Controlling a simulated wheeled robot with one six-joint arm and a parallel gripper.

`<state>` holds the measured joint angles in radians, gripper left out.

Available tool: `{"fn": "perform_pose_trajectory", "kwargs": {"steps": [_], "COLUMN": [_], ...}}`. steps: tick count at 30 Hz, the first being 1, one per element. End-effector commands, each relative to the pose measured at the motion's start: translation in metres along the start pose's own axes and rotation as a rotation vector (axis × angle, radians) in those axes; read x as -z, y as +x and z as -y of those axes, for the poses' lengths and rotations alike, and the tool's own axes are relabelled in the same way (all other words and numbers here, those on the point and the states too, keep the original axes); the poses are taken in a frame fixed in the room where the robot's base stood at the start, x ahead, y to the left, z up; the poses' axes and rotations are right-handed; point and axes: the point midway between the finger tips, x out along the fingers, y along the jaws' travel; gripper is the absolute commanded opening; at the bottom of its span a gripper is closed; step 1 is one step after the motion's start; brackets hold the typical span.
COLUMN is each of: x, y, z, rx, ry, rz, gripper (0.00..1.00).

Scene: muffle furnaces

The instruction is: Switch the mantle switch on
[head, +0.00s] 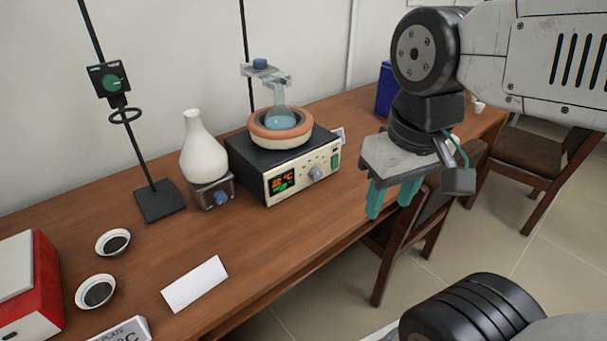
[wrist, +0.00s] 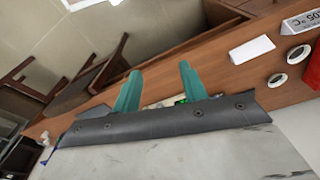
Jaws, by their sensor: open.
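The heating mantle (head: 292,170) is a black-topped box with a pale front panel on the wooden bench. Its panel has a lit red and green display (head: 283,181), a grey knob (head: 316,173) and a green switch (head: 335,161) at the right end. I cannot tell the switch's position. A round flask (head: 281,118) with blue liquid sits in the orange-brown heating bowl on top. My gripper (head: 390,203) is open and empty, to the right of the mantle and apart from it, fingers downward. In the wrist view the gripper (wrist: 160,72) hides most of the mantle.
A white flask (head: 203,155) on a small knobbed base stands left of the mantle. Chairs (head: 408,220) stand by the bench's front edge. Bench before the mantle is clear.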

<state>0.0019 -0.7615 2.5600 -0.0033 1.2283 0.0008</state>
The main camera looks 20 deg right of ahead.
Motion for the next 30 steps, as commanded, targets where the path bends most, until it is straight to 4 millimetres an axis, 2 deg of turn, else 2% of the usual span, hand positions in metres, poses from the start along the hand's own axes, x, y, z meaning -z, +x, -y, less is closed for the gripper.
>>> {"fn": "perform_pose_trajectory", "kwargs": {"steps": [1,4,30], "x": [0.0,0.0,0.0], "y": [0.0,0.0,0.0], "z": [0.0,0.0,0.0], "rx": [0.0,0.0,0.0], "ry": [0.0,0.0,0.0], "rz": [0.0,0.0,0.0], "gripper": [0.29,0.01,0.0]}}
